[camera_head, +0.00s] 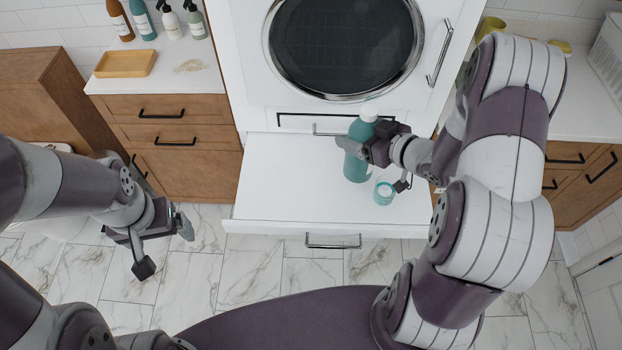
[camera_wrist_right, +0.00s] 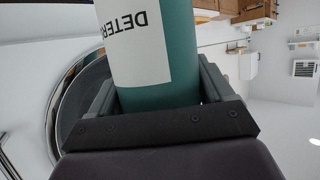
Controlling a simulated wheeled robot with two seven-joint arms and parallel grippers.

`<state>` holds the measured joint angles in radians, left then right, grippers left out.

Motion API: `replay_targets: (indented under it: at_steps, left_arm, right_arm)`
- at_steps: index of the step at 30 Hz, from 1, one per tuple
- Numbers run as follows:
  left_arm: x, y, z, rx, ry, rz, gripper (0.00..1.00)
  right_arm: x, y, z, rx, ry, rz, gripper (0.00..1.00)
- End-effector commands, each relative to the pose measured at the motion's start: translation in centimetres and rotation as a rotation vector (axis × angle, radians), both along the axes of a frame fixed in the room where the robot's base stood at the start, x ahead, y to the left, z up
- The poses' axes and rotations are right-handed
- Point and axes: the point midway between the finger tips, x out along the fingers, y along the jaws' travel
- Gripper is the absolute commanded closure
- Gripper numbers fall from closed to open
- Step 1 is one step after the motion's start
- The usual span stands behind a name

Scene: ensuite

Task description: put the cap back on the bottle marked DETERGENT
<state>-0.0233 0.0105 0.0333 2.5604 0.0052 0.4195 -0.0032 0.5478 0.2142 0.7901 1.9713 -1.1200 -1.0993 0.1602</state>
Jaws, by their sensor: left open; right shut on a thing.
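The teal bottle (camera_head: 356,168) stands over the white pull-out shelf below the round-door machine. In the right wrist view the bottle (camera_wrist_right: 180,50) carries a white label reading "DETER", the rest cut off. My right gripper (camera_head: 374,162) is shut on its body, with a finger on each side in the wrist view (camera_wrist_right: 158,98). The bottle's pale top (camera_head: 369,110) shows above the gripper; its opening is not clear. A small teal cap (camera_head: 384,193) lies on the shelf just right of the bottle's foot. My left gripper (camera_head: 164,247) is open and empty, over the floor left of the shelf.
The white pull-out shelf (camera_head: 285,185) is clear on its left side. The machine's round door (camera_head: 340,45) is behind it. Several pump bottles (camera_head: 170,22) and a yellow tray (camera_head: 125,63) stand on the left counter. A wooden drawer cabinet (camera_head: 185,165) borders the shelf's left.

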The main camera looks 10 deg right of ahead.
Motion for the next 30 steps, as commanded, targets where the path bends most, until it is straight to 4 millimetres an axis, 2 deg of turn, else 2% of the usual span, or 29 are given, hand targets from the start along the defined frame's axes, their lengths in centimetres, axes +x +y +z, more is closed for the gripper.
replay_targets:
  at_steps: [9,15,20,28,30]
  left_arm:
    - [0.0,0.0,1.4,0.000,-0.001,0.000,0.10]
    - [0.0,0.0,2.1,0.000,0.000,0.000,0.10]
    - [0.0,0.0,2.2,0.000,0.000,0.000,0.10]
    - [0.0,0.0,2.2,0.000,0.000,0.000,0.10]
    - [0.0,0.0,2.5,0.000,0.000,0.000,0.10]
  right_arm:
    - [2.5,6.4,-3.8,0.001,0.002,0.007,1.00]
    - [3.9,9.6,-5.9,0.001,-0.001,0.003,1.00]
    - [4.3,10.4,-6.6,-0.001,-0.002,0.001,1.00]
    - [4.3,10.3,-6.7,-0.001,-0.002,-0.001,1.00]
    - [4.2,10.3,-7.5,0.000,0.003,0.001,1.00]
